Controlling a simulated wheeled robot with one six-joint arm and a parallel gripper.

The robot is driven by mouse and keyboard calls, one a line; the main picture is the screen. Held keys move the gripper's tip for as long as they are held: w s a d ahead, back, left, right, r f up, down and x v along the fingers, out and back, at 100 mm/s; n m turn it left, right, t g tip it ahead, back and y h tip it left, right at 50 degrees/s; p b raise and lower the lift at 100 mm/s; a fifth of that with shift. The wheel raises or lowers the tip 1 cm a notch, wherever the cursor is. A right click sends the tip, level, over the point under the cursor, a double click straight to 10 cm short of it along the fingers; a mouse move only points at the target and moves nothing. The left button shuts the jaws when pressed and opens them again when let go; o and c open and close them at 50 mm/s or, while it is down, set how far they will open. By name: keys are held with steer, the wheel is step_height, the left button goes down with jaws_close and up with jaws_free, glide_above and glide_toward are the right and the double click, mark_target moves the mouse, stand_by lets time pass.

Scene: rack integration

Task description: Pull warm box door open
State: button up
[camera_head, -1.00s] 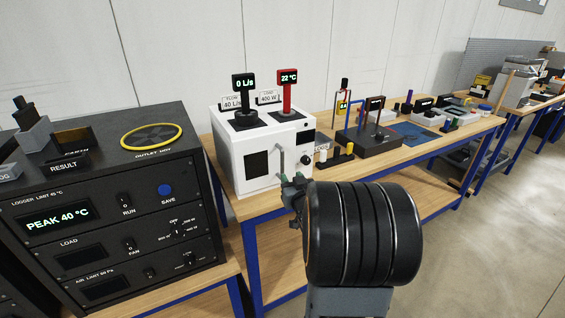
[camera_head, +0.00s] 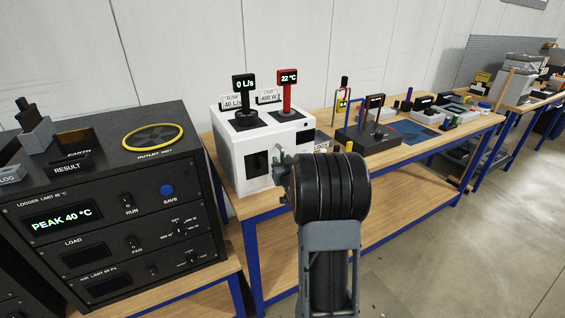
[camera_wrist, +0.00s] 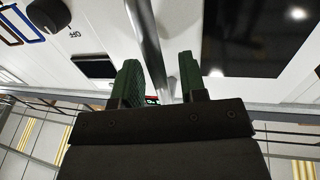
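The white warm box (camera_head: 228,150) stands on the wooden bench, with a dark window (camera_head: 256,163) in its front. Its door looks shut in the head view, though my arm hides the right part of the front. In the wrist view, the grey upright bar of the door handle (camera_wrist: 145,35) runs between the two green fingers of my gripper (camera_wrist: 160,68). The fingers are apart, with a narrow gap showing beside the bar. In the head view, my gripper (camera_head: 282,172) is at the front of the box, partly hidden by my wrist.
Two displays, one black (camera_head: 243,83) and one red (camera_head: 287,78), stand on top of the box. A black logger cabinet (camera_head: 110,215) is to the left. Small instruments (camera_head: 375,130) fill the bench to the right. The floor in front is clear.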

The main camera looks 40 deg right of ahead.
jaws_close()
stand_by(0.3)
steer(key=shift+s, duration=0.1)
